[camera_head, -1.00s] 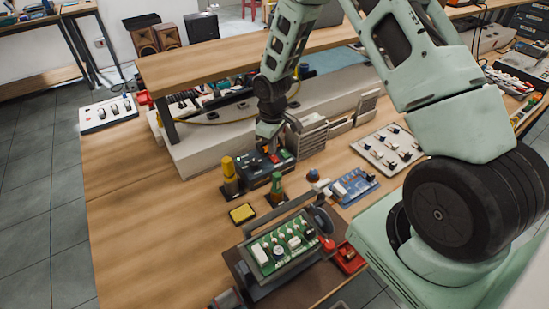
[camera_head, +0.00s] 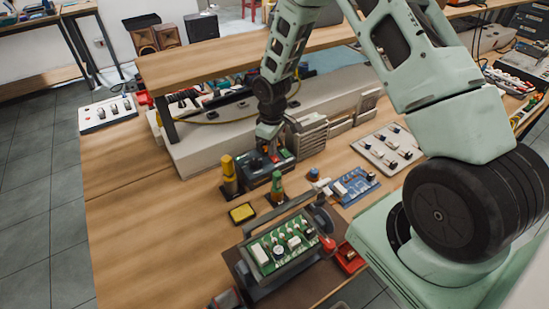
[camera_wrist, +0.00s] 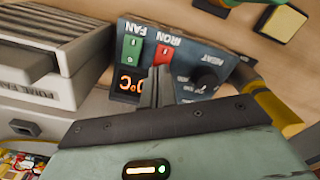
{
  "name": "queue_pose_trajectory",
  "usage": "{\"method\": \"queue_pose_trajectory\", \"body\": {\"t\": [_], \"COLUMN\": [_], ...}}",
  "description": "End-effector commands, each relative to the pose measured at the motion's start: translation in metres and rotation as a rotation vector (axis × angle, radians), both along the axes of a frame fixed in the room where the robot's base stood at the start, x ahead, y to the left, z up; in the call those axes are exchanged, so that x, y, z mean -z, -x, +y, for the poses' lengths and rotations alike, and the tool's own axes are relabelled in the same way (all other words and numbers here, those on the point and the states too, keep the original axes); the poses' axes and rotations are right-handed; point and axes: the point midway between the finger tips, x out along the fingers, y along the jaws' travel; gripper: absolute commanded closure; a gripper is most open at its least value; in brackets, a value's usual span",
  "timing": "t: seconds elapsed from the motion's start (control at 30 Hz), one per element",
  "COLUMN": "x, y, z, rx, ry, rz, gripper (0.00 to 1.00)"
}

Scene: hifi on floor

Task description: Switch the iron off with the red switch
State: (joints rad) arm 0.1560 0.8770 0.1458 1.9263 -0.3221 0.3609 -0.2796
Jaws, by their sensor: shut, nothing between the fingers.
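The dark blue-grey soldering station (camera_head: 257,173) stands on the bench below my gripper. In the wrist view its panel (camera_wrist: 205,62) shows upside down. The red switch (camera_wrist: 163,53), labelled IRON, sits between the green FAN switch (camera_wrist: 132,50) and the black HEAT knob (camera_wrist: 207,78). An orange display (camera_wrist: 128,82) is lit and partly hidden by my fingers. My gripper (camera_wrist: 160,70) is shut and empty, its tips at the lower edge of the red switch; I cannot tell whether they touch it. My gripper (camera_head: 271,152) also shows in the head view.
A yellow-handled iron in its holder (camera_head: 229,172) stands left of the station. A green-capped bottle (camera_head: 276,184) is in front. A fume-fan box (camera_wrist: 45,60) stands close beside the station. A yellow sponge (camera_head: 242,213) and a clamped green board (camera_head: 281,249) lie nearer.

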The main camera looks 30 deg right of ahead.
Motion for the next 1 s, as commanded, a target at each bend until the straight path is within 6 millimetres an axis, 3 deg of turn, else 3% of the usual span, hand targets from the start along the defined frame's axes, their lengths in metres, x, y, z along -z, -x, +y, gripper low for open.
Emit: {"method": "queue_pose_trajectory", "body": {"t": [0.67, 1.0], "x": [0.01, -0.007], "y": [0.0, 0.0], "z": [0.0, 0.0], "rx": [0.0, 0.0], "ry": [0.0, 0.0], "rz": [0.0, 0.0], "gripper": [1.0, 1.0]}}
